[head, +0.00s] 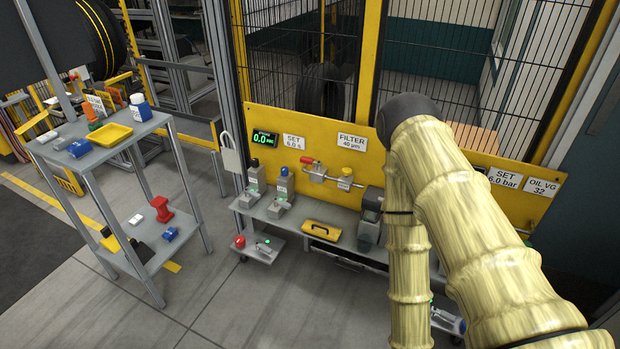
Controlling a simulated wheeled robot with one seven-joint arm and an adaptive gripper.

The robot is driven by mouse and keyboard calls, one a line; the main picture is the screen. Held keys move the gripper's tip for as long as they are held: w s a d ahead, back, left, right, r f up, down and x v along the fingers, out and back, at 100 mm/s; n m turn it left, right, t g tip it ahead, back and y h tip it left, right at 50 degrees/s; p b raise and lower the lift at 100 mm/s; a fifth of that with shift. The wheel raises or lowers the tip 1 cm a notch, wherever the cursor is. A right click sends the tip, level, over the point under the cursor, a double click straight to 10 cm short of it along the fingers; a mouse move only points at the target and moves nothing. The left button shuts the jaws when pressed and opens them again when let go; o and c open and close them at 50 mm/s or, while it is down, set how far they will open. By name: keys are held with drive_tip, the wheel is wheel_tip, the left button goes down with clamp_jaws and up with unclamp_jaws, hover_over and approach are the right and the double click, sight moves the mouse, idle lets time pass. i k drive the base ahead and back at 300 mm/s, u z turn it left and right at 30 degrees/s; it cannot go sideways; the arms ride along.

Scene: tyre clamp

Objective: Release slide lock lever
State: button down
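I cannot tell for certain which part is the slide lock lever. A small red handle (308,160) sits on a fitting on the yellow panel (400,160), and a yellow knob (346,171) is just right of it. Two grey devices stand on the bench below, one with a black top (254,163) and one with a blue top (283,170). My arm, in a yellowish sleeve, rises on the right, bends at the top and runs down past the bottom edge. My gripper is not in view. My arm hides part of the panel and bench.
A grey bench (295,216) runs below the panel, with a yellow tray-like piece (322,231) on it. A low shelf (262,252) holds a red button. A two-tier cart (113,131) stands left. A mesh fence (300,60) rises behind. The floor (250,310) in front is clear.

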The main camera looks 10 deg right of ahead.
sight(256, 195)
drive_tip(key=z, duration=0.25)
drive_tip(key=i, duration=0.65)
drive_tip(key=u, duration=0.65)
drive_tip(key=i, duration=0.75)
drive_tip(key=u, duration=0.8)
